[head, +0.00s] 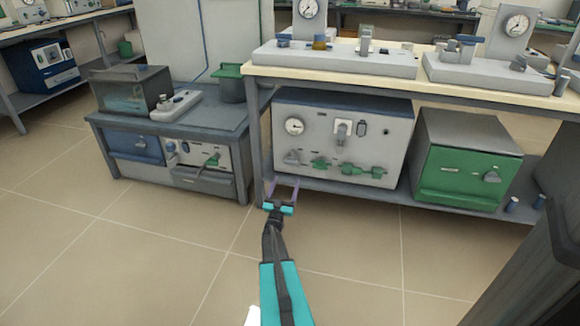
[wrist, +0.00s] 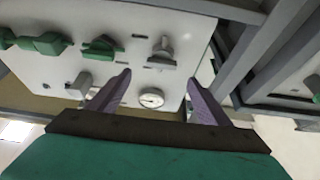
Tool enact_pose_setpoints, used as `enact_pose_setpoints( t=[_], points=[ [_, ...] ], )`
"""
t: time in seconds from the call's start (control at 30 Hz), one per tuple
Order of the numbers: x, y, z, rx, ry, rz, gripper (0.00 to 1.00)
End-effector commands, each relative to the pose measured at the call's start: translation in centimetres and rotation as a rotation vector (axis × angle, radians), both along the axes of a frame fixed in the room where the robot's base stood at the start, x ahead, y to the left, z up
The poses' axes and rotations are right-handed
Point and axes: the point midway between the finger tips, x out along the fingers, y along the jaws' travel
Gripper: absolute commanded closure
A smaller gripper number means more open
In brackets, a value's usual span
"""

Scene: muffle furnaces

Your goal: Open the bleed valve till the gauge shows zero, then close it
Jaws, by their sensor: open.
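A white-fronted box on the low shelf carries a round gauge (head: 294,126) at its upper left; its reading is too small to tell. Below the gauge is a grey handle (head: 291,157), with green handles (head: 320,163) in a row to its right. No label shows which is the bleed valve. In the wrist view the panel appears upside down, with the gauge (wrist: 151,98) between the fingers, the grey handle (wrist: 163,48) above it and a green handle (wrist: 102,47) to the left. My gripper (head: 283,185) is open and empty, in front of the panel's lower left, apart from the handles.
A table leg (head: 254,140) stands just left of my gripper. A green-fronted box (head: 462,180) sits right of the panel on the same shelf (head: 330,192). A low bench (head: 190,130) with equipment is at left. The floor in front is clear.

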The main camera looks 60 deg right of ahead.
Motion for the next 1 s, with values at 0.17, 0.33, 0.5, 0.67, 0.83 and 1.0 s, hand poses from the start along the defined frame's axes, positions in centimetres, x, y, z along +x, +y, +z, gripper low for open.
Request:
enact_pose_setpoints(
  t=[0.17, 0.33, 0.5, 0.67, 0.83, 1.0],
  points=[
    [0.8, -2.4, 0.8, -0.002, -0.001, -0.001, 0.28],
    [1.5, -4.5, 1.7, -0.002, -0.001, 0.0, 0.28],
    [2.2, -6.7, 2.6, -0.001, -0.001, -0.001, 0.28],
    [2.7, -8.4, 3.4, 0.0, 0.0, 0.0, 0.28],
    [3.1, -9.5, 4.0, 0.0, 0.0, 0.0, 0.28],
    [3.2, -9.8, 4.2, 0.001, 0.001, 0.001, 0.28]
  ],
)
